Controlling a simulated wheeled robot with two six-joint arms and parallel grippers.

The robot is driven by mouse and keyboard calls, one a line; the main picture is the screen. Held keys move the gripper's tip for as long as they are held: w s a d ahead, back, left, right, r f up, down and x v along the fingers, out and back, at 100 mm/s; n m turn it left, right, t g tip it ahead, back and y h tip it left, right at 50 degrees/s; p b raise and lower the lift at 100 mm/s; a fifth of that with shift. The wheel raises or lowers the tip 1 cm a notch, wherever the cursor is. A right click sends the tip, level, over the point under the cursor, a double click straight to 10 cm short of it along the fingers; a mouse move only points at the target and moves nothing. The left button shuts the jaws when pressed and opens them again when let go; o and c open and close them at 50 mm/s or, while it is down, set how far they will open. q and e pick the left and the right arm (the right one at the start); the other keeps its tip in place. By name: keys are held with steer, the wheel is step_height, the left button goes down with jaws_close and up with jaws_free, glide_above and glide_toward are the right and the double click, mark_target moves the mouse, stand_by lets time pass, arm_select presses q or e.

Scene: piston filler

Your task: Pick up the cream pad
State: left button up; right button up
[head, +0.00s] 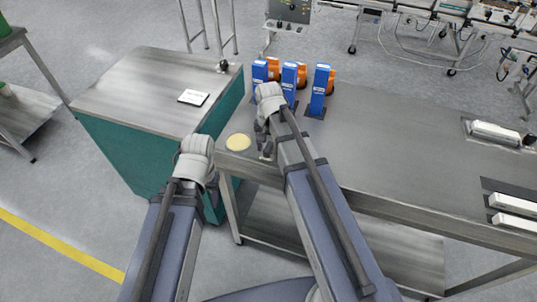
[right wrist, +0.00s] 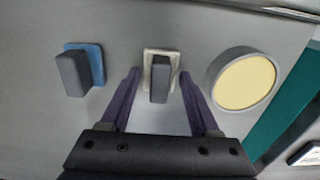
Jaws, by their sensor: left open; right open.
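The cream pad (right wrist: 160,80), a pale rectangular base with an upright dark grey grip block, sits on the grey tabletop in the right wrist view. My right gripper (right wrist: 159,74) is open, its two purple fingers on either side of the grip block with a gap on each side. In the head view, my right gripper (head: 265,150) is low over the table's near left corner and largely hides the pad. My left gripper (head: 212,200) hangs in front of the green cabinet, its fingers mostly hidden behind its wrist.
A blue pad (right wrist: 82,70) with a similar block lies left of the cream pad. A round grey-rimmed dish with a cream-yellow face (right wrist: 243,84) lies to the right. Blue upright units (head: 289,84) stand behind. The green cabinet (head: 150,90) adjoins the metal table (head: 400,140).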

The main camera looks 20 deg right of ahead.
mark_target(269, 146)
jaws_close()
stand_by(0.4)
steer(key=shift+r, duration=0.1)
step_height(269, 146, up, 10)
steer(key=p, duration=1)
